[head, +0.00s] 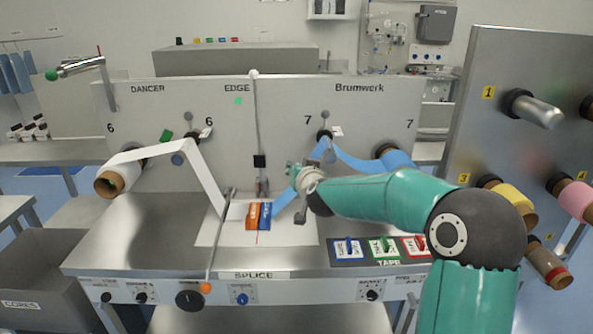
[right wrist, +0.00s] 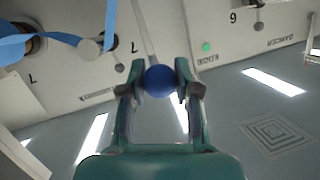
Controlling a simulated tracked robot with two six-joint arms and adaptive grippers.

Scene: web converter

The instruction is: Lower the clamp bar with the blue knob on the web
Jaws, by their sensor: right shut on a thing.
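My right gripper (head: 295,174) is above the right part of the splice table in the head view, beside the blue web (head: 285,195). In the right wrist view my right gripper (right wrist: 160,72) is shut on the round blue knob (right wrist: 159,82), one finger on each side. A thin pale bar (right wrist: 143,30) shows beyond the knob; I cannot tell whether it is the knob's clamp bar. The knob is hidden in the head view. The blue web slopes down to the splice table (head: 150,235). My left gripper is not in view.
Another bar with an orange knob (head: 206,287) lies across the table's left part, near the white web (head: 205,180). A tape tray (head: 365,262) lies at right. A roll panel (head: 500,70) stands far right.

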